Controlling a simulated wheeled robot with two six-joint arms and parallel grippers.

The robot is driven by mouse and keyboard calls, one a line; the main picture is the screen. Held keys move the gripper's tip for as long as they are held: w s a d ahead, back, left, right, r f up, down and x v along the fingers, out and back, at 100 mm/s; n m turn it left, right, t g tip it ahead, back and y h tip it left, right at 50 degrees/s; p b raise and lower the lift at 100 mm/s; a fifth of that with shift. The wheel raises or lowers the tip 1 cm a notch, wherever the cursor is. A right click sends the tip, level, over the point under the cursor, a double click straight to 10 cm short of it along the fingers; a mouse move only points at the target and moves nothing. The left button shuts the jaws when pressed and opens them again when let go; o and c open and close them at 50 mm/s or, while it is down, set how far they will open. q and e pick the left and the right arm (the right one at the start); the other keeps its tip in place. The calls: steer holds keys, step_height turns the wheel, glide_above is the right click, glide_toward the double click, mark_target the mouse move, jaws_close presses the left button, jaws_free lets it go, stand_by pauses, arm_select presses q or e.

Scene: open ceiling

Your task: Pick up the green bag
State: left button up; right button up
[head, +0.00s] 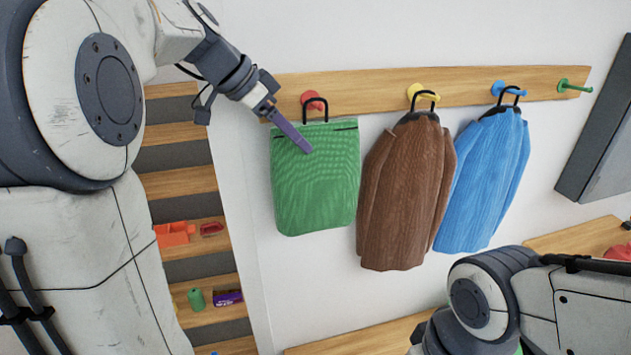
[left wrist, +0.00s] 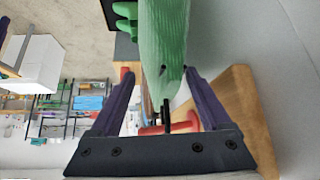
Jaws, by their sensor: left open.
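The green bag (head: 314,190) hangs by its black handle (head: 316,107) from the red peg (head: 313,99) on a wooden wall rail. My left gripper (head: 303,146) is at the upper part of the bag, just below the peg. In the left wrist view, its two purple fingers stand apart on either side of the narrow top of the green bag (left wrist: 165,40). The black handle (left wrist: 166,112) and red peg (left wrist: 170,127) show between them near the gripper's base. My right arm is at the lower right of the head view, but its gripper is out of sight.
A brown jacket (head: 405,195) hangs close to the bag's right side, with a blue jacket (head: 484,180) beyond it. The rail (head: 370,93) ends in an empty green peg (head: 574,86). Wooden shelves (head: 180,183) with small items stand at left.

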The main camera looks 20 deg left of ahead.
mark_target(316, 167)
arm_select(q)
steer(key=p+x, duration=0.2)
steer(key=x, duration=0.3)
steer(key=shift+w+p, duration=0.2)
steer(key=shift+p, duration=0.1)
jaws_close()
